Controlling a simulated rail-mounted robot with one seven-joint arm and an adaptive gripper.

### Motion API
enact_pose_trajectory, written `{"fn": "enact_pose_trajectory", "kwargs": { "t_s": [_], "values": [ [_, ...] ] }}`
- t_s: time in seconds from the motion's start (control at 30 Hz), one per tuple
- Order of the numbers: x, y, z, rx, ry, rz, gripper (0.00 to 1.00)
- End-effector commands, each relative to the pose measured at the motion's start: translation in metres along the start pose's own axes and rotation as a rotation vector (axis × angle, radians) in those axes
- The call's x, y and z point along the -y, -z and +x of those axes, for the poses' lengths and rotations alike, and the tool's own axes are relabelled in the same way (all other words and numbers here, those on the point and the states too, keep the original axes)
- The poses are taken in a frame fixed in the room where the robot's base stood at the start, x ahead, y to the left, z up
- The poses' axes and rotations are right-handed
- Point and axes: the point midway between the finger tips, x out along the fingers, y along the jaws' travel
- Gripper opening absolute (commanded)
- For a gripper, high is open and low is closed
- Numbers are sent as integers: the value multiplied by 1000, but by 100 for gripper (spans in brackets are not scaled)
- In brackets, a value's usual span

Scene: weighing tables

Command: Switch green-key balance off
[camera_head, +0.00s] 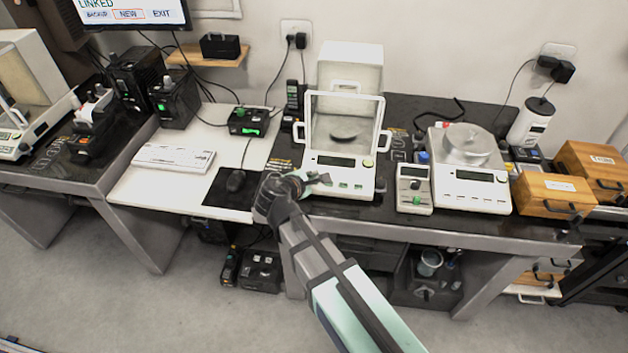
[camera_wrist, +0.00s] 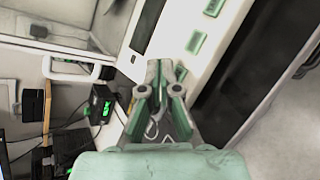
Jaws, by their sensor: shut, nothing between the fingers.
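The white balance (camera_head: 340,172) with a glass draft shield stands on the dark middle table. Its front panel has a dark display and two green keys (camera_head: 351,186). In the wrist view the green keys (camera_wrist: 197,41) show as two raised rectangles on the white panel, with the dark display (camera_wrist: 146,25) beside them. My gripper (camera_head: 322,179) is at the left front of this balance, beside the keys. In the wrist view my gripper (camera_wrist: 166,68) is shut and empty, its tips just short of the nearer key. I cannot tell whether the tips touch the panel. The display shows no readable digits.
A small device with a green button (camera_head: 416,200) and another balance (camera_head: 470,188) stand to the right. Wooden boxes (camera_head: 556,197) are at the far right. The table's front edge is close below my gripper.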

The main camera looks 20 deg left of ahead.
Motion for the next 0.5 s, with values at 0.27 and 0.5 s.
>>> {"fn": "enact_pose_trajectory", "kwargs": {
  "t_s": [0.27, 0.5],
  "values": [
    [-14, -15, -19, 0, 0, 0, 0],
    [-22, -23, -31, 1, 0, 0, 0]
  ]
}}
